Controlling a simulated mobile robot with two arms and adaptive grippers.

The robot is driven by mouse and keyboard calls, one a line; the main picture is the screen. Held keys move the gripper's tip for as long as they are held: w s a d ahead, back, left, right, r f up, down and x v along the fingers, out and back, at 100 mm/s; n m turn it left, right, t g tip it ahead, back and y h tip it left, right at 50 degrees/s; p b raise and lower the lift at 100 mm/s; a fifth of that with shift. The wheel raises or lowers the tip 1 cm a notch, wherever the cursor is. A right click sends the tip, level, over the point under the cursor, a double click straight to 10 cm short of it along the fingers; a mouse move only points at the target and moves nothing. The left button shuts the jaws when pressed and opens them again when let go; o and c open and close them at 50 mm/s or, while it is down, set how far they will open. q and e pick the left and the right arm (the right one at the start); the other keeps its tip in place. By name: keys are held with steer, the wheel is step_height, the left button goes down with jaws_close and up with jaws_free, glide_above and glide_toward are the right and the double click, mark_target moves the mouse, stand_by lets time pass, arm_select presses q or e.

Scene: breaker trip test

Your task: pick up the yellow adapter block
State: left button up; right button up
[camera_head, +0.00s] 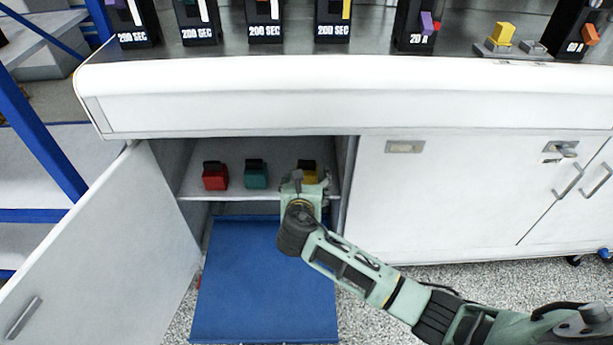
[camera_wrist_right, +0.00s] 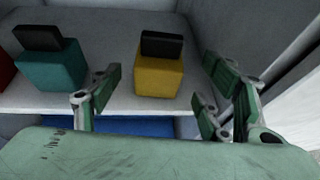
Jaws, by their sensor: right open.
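The yellow adapter block (camera_head: 309,167) has a black top piece and sits on the shelf inside the open cabinet, at the right end of a row. In the head view my right gripper (camera_head: 303,182) is in front of it and hides part of it. In the right wrist view the yellow adapter block (camera_wrist_right: 159,75) stands upright ahead, between the spread fingers of my open right gripper (camera_wrist_right: 160,103) and apart from them. The jaws are empty. My left gripper is not in view.
A teal block (camera_head: 256,175) and a red block (camera_head: 215,177) stand left of it on the shelf (camera_head: 235,193). The cabinet's right wall is close on the right. The open door (camera_head: 110,255) is at left. A blue panel (camera_head: 262,285) lies below. Breakers (camera_head: 265,22) line the counter.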

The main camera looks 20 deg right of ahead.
mark_target(306, 176)
steer(key=b+x, duration=0.2)
steer(key=x, duration=0.3)
steer(key=shift+a+r, duration=0.1)
steer(key=shift+c, duration=0.2)
jaws_close()
stand_by(0.4)
steer(key=shift+w+r, duration=0.1)
steer(key=shift+r, duration=0.1)
